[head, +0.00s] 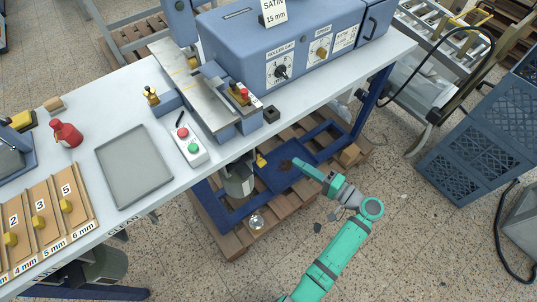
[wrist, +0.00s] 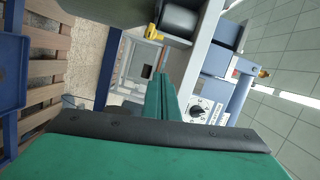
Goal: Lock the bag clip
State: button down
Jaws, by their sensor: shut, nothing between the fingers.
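A small yellow piece (head: 261,160), which looks like the bag clip, sits at the upper right of a grey cylindrical container or bag (head: 238,182) hanging under the table. In the wrist view the yellow piece (wrist: 152,32) shows beside a dark rounded body (wrist: 180,20), above and slightly left of my fingertips. Whether the clip is locked is too small to tell. My green gripper (head: 297,163) is below the table edge, right of the yellow piece and apart from it. Its fingers (wrist: 160,80) are shut and empty.
A blue frame (head: 330,150) on a wooden pallet (head: 235,240) lies below. A blue crate (head: 470,150) stands right. The floor around my arm is mostly open.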

aim_at(261, 161)
jog(key=shift+w, duration=0.1)
jog(key=w+a+f, duration=0.1)
jog(key=w+a, duration=0.3)
jog(key=a, duration=0.7)
jog(key=shift+w, duration=0.1)
